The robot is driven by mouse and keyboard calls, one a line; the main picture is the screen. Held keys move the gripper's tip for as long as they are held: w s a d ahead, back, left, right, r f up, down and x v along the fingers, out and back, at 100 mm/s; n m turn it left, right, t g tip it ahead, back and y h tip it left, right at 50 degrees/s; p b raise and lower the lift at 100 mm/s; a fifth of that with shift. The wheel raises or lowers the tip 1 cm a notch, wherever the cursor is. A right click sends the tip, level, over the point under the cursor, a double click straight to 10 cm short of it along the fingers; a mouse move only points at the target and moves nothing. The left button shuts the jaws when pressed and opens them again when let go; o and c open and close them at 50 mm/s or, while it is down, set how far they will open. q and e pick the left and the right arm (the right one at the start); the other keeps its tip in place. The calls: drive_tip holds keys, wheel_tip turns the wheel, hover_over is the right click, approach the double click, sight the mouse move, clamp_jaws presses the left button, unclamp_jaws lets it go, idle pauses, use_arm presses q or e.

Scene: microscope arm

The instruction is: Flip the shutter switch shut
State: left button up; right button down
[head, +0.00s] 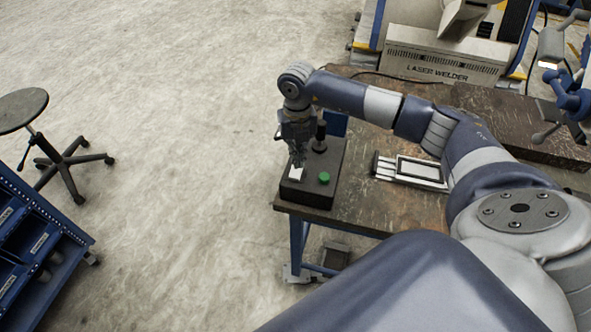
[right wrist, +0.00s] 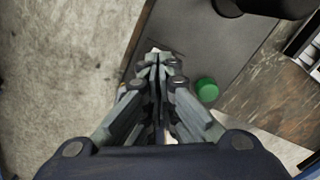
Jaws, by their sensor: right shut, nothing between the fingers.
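A dark control box (head: 312,192) sits at the near left corner of the workbench. A small white switch plate (head: 296,173) is on its left part, largely covered by my right gripper (head: 298,161). The switch lever's position cannot be made out. My right gripper is shut and empty, pointing down over the white plate. In the right wrist view its closed fingertips (right wrist: 158,62) are over the box (right wrist: 192,42), left of the green button (right wrist: 207,90). Contact with the switch cannot be told.
A black knobbed stick (head: 320,136) stands on the box behind the button. A framed metal fixture (head: 416,170) lies on the workbench (head: 370,208) to the right. A laser welder (head: 440,62) is behind. A stool (head: 62,150) and blue rack (head: 40,245) stand left.

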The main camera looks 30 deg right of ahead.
drive_tip(key=shift+s+f+b, duration=0.1)
drive_tip(key=shift+f+b, duration=1)
drive_tip(key=shift+f, duration=0.4)
idle(0.4)
drive_tip(key=shift+r+p, duration=0.7)
drive_tip(key=shift+r, duration=0.2)
drive_tip(key=shift+r+p, duration=1.6)
drive_tip(key=shift+r, duration=1.05)
